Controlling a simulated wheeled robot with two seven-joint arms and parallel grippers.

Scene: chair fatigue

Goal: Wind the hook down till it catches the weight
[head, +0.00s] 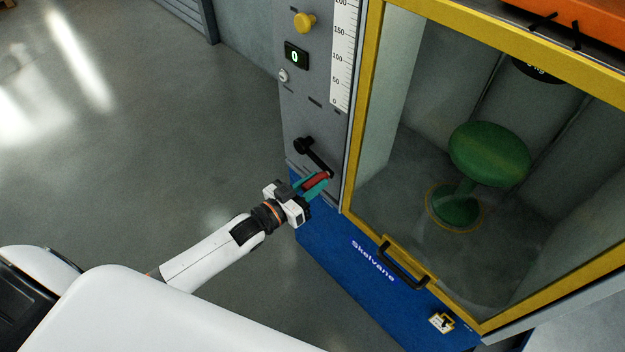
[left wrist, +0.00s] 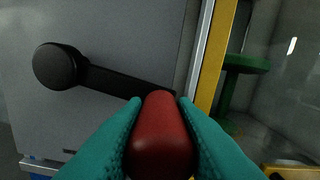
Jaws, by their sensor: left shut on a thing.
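A black crank (head: 313,157) is mounted on the grey side panel of the test machine, with a red handle (head: 315,181) at its lower right end. My left gripper (head: 318,183) is shut on the red handle. In the left wrist view the red handle (left wrist: 160,135) sits between the teal fingers, and the crank arm (left wrist: 125,84) runs up left to a round black hub. A dark weight (head: 540,68) with partly readable lettering hangs at the top of the cabinet, above a green stool (head: 488,154). The hook is not visible. My right gripper is not in view.
The cabinet has a yellow-framed door (head: 361,110) with a black handle (head: 403,263). A scale (head: 342,55), a display reading 0 (head: 296,56) and a yellow knob (head: 304,22) are above the crank. The floor at left is clear.

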